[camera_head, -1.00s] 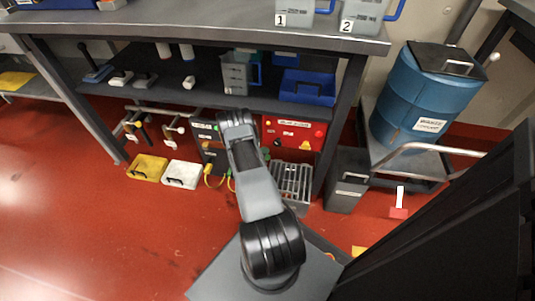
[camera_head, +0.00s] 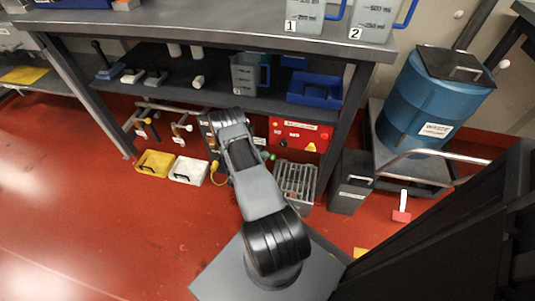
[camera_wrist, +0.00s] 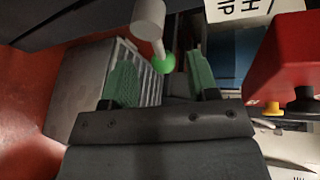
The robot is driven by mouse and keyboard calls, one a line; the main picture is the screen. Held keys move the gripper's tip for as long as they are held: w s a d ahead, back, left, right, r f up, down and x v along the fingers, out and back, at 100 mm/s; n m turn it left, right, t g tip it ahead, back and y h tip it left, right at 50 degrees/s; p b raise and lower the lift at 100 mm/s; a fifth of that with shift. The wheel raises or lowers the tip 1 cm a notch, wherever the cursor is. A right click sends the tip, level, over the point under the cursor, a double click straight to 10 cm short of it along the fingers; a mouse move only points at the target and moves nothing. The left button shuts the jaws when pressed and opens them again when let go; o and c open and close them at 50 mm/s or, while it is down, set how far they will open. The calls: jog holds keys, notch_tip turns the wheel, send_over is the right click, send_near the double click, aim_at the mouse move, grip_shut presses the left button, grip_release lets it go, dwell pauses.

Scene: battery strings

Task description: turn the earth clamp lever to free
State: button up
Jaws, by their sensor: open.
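A pale lever-like stem (camera_wrist: 148,18) ends in a green ball (camera_wrist: 163,65) in the wrist view. The ball shows between the fingertips of my gripper (camera_wrist: 160,64), which is open with its green pads apart on either side; I cannot tell whether either pad touches it. I take this stem and ball for the earth clamp lever, but no label on it can be read. In the head view my arm covers my gripper and most of the dark unit there; small green parts (camera_head: 260,141) show just right of the arm.
A red box (camera_head: 300,132) with knobs stands right of my arm, and also close at right in the wrist view (camera_wrist: 288,55). A grey grated crate (camera_head: 296,182) is below it. The bench shelf (camera_head: 215,95) lies above. Yellow (camera_head: 154,164) and white (camera_head: 188,171) cases lie left on open floor.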

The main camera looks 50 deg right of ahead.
jog(key=p+v, duration=0.1)
jog(key=v, duration=0.7)
jog(key=shift+p, duration=0.4)
jog(key=shift+f, duration=0.1)
jog(key=shift+c, duration=0.2)
